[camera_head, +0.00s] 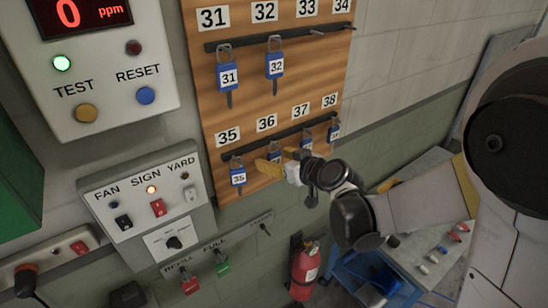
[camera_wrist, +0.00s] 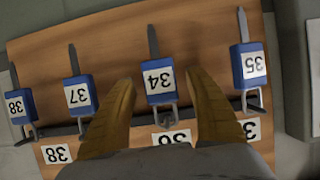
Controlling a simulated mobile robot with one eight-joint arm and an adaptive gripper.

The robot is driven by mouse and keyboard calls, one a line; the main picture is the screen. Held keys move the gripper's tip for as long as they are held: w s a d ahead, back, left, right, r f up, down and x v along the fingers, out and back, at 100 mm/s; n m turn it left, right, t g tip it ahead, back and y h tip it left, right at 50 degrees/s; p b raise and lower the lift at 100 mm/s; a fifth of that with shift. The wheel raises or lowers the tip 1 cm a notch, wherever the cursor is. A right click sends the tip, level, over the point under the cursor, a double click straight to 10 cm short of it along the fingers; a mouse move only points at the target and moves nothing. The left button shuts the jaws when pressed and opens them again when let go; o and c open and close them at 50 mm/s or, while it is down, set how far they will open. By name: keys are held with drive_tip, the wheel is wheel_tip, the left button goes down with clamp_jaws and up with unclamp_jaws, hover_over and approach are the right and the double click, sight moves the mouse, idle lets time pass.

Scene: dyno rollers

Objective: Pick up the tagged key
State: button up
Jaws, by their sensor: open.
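My gripper (camera_wrist: 162,78) is open, with one tan finger on each side of this tag. I see gaps beside the tag, and nothing looks gripped. In the head view my gripper (camera_head: 277,160) is at the board's lower row and partly hides the keys there.
Key 37 (camera_wrist: 80,93) and key 35 (camera_wrist: 248,66) hang close on either side, with key 38 (camera_wrist: 18,106) farther left. Keys 31 (camera_head: 229,77) and 32 (camera_head: 275,66) hang on the upper rail. A switch panel (camera_head: 148,200) is left of the board.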

drive_tip(key=shift+w+a+f, duration=0.1)
drive_tip(key=shift+w+a, duration=0.05)
drive_tip(key=shift+w, duration=0.05)
drive_tip(key=shift+s, duration=0.15)
drive_tip(key=c, duration=1.3)
drive_tip(key=shift+o, duration=0.2)
drive_tip(key=shift+r, duration=0.4)
drive_tip(key=s+d, duration=1)
drive_tip(key=s, duration=0.5)
drive_tip(key=shift+r+b, duration=0.4)
drive_tip(key=shift+b, duration=0.05)
